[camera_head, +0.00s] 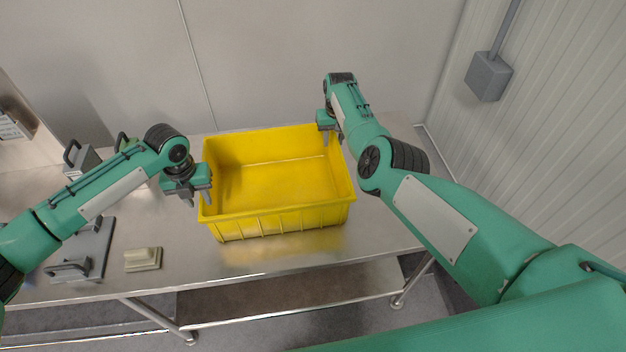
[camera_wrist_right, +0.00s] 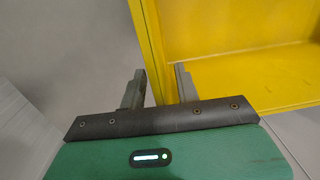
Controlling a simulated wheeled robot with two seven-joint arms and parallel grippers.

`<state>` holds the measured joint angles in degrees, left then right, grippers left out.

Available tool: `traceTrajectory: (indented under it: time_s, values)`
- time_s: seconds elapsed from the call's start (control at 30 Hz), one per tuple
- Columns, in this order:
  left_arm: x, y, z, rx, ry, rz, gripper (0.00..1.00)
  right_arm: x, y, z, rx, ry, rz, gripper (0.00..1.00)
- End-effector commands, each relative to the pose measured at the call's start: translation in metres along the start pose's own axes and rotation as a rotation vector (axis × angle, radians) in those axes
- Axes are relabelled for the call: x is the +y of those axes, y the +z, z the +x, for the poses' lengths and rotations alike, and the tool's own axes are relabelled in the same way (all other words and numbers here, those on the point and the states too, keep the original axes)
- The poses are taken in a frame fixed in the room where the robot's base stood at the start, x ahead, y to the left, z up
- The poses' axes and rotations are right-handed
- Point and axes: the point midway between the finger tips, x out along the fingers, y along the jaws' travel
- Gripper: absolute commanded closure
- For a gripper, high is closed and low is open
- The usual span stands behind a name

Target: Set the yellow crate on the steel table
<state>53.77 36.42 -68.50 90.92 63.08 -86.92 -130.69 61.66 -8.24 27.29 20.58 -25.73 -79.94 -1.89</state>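The yellow crate (camera_head: 285,222) is empty and upright, and appears to rest on the steel table (camera_head: 385,235) near its middle. My left gripper (camera_head: 197,198) is at the crate's left wall, fingers pointing down and apart; whether they straddle the rim is hard to tell. My right gripper (camera_head: 325,135) is at the far right corner of the crate. In the right wrist view, the open fingers of my right gripper (camera_wrist_right: 158,88) stand on either side of the crate wall (camera_wrist_right: 150,40), with a gap between the left finger and the wall.
A grey plate with handles (camera_head: 92,250) and a small beige block (camera_head: 143,259) lie on the table left of the crate. More handled objects (camera_head: 80,158) stand at the back left. A wall is close behind, and a ribbed wall with a grey box (camera_head: 488,76) is at right.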

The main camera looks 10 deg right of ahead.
Motion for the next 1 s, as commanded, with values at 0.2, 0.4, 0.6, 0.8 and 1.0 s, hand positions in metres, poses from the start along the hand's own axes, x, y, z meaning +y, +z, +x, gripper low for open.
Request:
traceTrajectory:
  time_s: [0.2,0.4,0.6,0.8,1.0]
  values:
    - [0.0,0.001,-0.05,-0.005,-0.001,0.001,0.68,0.0,0.0,0.0,0.0,0.0,0.0,0.68]
    - [0.0,0.001,-0.081,-0.003,-0.001,0.001,0.68,0.0,0.0,0.0,0.0,0.0,0.0,0.68]
    - [0.0,0.0,-0.092,-0.001,0.0,0.002,0.68,0.0,0.0,-0.002,0.001,0.0,0.0,0.68]
    - [0.0,0.0,-0.092,-0.001,0.0,0.001,0.68,0.0,-0.001,-0.018,0.001,0.001,0.002,0.68]
    - [0.0,0.0,-0.092,-0.001,0.0,0.001,0.68,0.0,-0.001,-0.054,0.005,0.0,0.001,0.68]
